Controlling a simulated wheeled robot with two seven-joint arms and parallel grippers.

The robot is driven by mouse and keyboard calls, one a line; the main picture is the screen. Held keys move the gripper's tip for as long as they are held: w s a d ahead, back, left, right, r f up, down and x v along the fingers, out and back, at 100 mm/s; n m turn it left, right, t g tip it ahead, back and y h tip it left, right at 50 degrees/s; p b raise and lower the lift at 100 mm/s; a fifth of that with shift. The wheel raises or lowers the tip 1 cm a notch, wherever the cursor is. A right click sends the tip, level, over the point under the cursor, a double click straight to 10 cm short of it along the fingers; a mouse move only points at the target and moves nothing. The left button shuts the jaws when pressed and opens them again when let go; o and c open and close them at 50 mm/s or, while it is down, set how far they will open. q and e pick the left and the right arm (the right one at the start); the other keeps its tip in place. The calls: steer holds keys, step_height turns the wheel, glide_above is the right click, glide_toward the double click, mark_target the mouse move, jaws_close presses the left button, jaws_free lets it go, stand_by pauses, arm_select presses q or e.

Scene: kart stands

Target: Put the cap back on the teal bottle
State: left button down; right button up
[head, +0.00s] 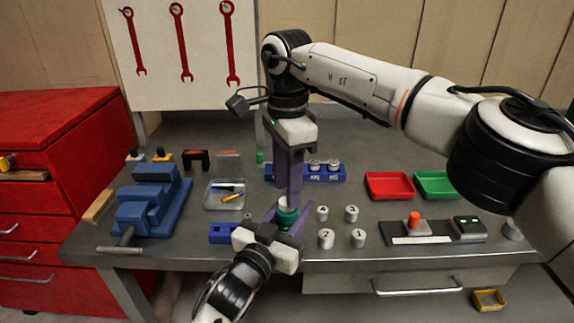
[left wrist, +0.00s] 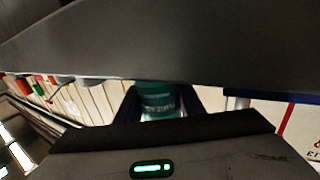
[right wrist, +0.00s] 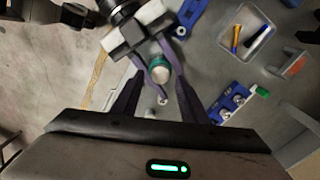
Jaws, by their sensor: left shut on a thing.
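The teal bottle (head: 287,216) stands upright near the table's front, between the purple fingers of my left gripper (head: 284,222), which is shut on it. Its printed teal side shows in the left wrist view (left wrist: 158,98). My right gripper (head: 290,205) points straight down over the bottle, its fingertips by the bottle's top. In the right wrist view its fingers (right wrist: 160,80) are spread, with gaps beside the bottle's pale round top (right wrist: 158,74). I cannot tell whether that pale top is the cap or the bare bottle. No separate cap is clearly visible.
Several white numbered cylinders (head: 326,238) stand close to the right of the bottle. A blue rack (head: 325,175) is behind it, a clear tray (head: 212,203) and blue vise (head: 150,205) to the left. Red (head: 389,186) and green (head: 436,185) trays sit at the right.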

mark_target(287, 220)
steer(key=shift+f, duration=1.35)
steer(key=shift+c, duration=0.5)
jaws_close()
steer(key=m, duration=0.5)
steer(key=shift+m, duration=0.4)
steer(key=m, duration=1)
steer(key=shift+m, duration=0.3)
steer(key=m, duration=0.5)
steer(key=shift+o, duration=1.3)
jaws_free()
